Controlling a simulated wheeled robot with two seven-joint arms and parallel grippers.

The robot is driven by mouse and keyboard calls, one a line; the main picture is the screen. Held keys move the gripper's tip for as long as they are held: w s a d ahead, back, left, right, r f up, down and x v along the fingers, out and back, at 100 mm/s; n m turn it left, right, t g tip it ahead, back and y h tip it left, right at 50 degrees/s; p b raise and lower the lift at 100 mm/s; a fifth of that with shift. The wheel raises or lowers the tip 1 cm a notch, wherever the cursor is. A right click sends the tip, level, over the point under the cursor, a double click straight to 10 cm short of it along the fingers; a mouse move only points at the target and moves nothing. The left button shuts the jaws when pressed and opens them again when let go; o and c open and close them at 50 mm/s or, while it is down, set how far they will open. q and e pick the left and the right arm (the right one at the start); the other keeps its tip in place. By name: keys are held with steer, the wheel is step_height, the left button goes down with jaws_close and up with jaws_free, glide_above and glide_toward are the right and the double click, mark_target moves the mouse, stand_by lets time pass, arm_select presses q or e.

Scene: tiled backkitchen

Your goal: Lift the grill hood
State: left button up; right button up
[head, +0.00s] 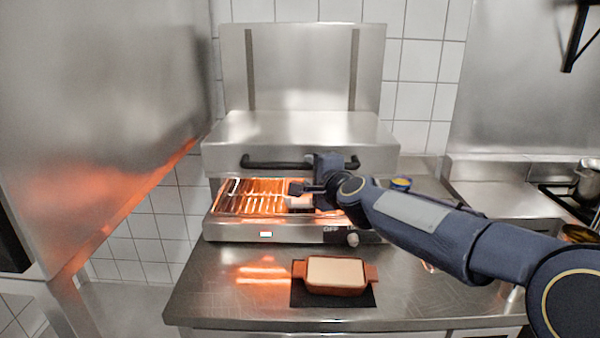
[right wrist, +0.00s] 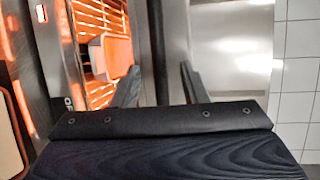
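The grill is a steel unit on the counter with an orange-glowing bed (head: 262,197). Its steel hood (head: 295,128) sits above the bed, leaving an open gap at the front. A black bar handle (head: 275,163) runs along the hood's front edge. My right gripper (head: 310,178) is at the right part of the handle. In the right wrist view, my right gripper (right wrist: 160,85) has its fingers apart, with the dark handle (right wrist: 150,45) between them and visible space beside the right finger. The hood (right wrist: 232,45) shows at right there. My left gripper is not in view.
A terracotta dish with a pale filling (head: 335,273) stands on a dark mat in front of the grill. A steel panel (head: 100,120) rises at left; a stove with a pot (head: 588,182) is at right.

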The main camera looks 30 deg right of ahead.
mark_target(302, 167)
steer(key=b+x, duration=0.1)
steer(key=x, duration=0.6)
steer(key=shift+f, duration=0.15)
steer(key=shift+a, duration=0.1)
jaws_close()
